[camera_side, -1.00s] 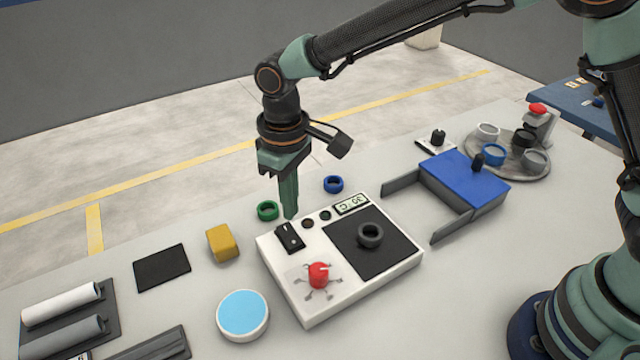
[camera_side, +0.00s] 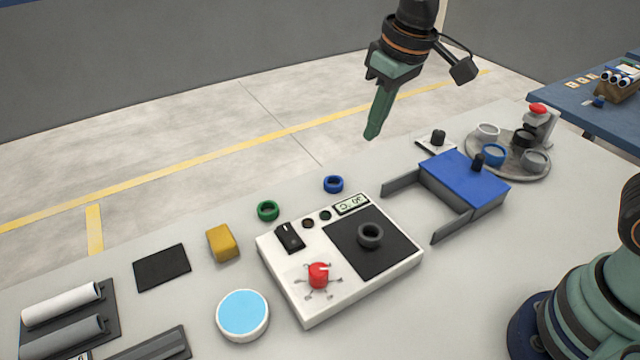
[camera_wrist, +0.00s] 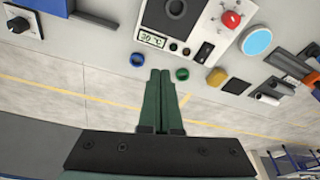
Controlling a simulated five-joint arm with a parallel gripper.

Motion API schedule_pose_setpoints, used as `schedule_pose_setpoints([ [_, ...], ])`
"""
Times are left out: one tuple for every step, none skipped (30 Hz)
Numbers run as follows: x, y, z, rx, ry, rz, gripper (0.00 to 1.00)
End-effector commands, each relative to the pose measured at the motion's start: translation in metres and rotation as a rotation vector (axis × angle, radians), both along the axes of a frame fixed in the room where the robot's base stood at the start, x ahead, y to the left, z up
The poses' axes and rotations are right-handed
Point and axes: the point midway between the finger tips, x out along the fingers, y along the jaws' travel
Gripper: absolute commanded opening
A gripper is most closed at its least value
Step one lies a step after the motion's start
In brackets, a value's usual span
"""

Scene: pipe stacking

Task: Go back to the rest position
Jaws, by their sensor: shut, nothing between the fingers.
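My gripper (camera_side: 372,134) is raised high above the far side of the table in the side view. Its green fingers are together with nothing between them. In the wrist view the fingers (camera_wrist: 160,74) are side by side, pointing toward the table edge between a blue ring (camera_wrist: 138,59) and a green ring (camera_wrist: 182,73). The gripper touches nothing. The white hot-plate unit (camera_side: 290,292) stands below on the table, with a dark ring (camera_side: 370,236) on its black plate and a red knob (camera_side: 318,274).
A blue box with two arms (camera_side: 465,182) and a round tray (camera_side: 540,172) holding several rings stand to the right. A yellow block (camera_side: 222,243), black pad (camera_side: 162,267), blue-topped disc (camera_side: 243,314) and white pipe (camera_side: 62,304) lie left. Air around the gripper is clear.

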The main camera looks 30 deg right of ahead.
Motion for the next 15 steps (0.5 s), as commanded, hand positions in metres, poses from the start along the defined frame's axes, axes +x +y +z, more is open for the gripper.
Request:
schedule_pose_setpoints([
  [-0.007,-0.016,0.009,0.008,-0.029,-0.03,0.0],
  [-0.011,-0.024,0.012,0.011,-0.042,-0.046,0.0],
  [-0.017,-0.034,0.016,0.015,-0.061,-0.066,0.0],
  [-0.022,-0.042,0.019,0.017,-0.074,-0.081,0.0],
  [-0.026,-0.049,0.021,0.02,-0.088,-0.095,0.0],
  [-0.033,-0.058,0.024,0.023,-0.108,-0.116,0.0],
  [-0.038,-0.066,0.025,0.025,-0.123,-0.132,0.0],
  [-0.043,-0.072,0.026,0.026,-0.137,-0.147,0.0],
  [-0.049,-0.081,0.028,0.028,-0.156,-0.166,0.0],
  [-0.055,-0.086,0.028,0.029,-0.168,-0.181,0.0],
  [-0.059,-0.092,0.028,0.029,-0.18,-0.195,0.0],
  [-0.065,-0.099,0.028,0.03,-0.196,-0.212,0.0],
  [-0.069,-0.103,0.028,0.03,-0.208,-0.223,0.0],
  [-0.072,-0.107,0.028,0.03,-0.218,-0.234,0.0],
  [-0.077,-0.111,0.027,0.03,-0.231,-0.246,0.0],
])
